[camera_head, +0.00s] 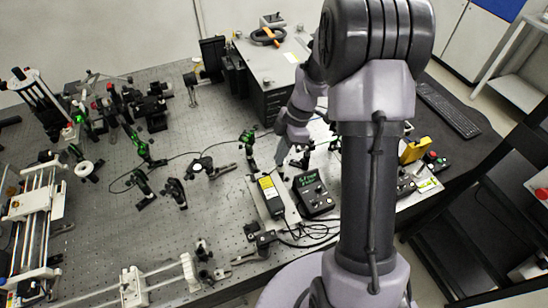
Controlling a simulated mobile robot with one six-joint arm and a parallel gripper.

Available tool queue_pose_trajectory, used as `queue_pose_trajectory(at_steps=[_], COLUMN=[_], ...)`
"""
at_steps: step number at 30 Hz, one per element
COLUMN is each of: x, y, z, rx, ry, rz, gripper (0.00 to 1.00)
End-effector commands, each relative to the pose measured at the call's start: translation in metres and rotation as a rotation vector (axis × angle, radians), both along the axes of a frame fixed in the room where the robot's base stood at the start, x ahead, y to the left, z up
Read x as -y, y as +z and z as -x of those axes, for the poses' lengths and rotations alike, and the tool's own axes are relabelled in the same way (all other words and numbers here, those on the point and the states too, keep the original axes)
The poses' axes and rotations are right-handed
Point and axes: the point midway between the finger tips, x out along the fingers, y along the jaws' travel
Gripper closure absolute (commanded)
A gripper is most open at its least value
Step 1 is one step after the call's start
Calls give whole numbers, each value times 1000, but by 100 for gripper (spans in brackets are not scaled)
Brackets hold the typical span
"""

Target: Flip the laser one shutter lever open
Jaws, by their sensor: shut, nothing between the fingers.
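A black box with a yellow label (268,188) lies on the optical table, just left of a black controller (312,192) with a green display. The box looks like a laser, but I cannot tell whether it is laser one. I cannot make out a shutter lever or its position. My gripper (281,160) is small in the picture, at the end of my arm, shut and empty. In the picture it is just above the yellow-labelled box. I cannot tell how high it is or whether it touches anything.
The perforated optical table (105,235) carries several mounts with green optics and loose cables. A large grey-topped cabinet (272,62) stands behind my gripper. A yellow device (414,150) and a keyboard (449,109) lie to the right. My arm hides part of the table.

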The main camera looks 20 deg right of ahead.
Motion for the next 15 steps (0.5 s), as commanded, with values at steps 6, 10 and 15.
queue_pose_trajectory(at_steps=[6, 10, 15], x=[1, -1, -9], y=[0, -1, -5], z=[0, 0, 1], rx=[-1, -1, -2], ry=[0, 1, 2], rz=[1, 1, 0], gripper=[100, 100, 100])
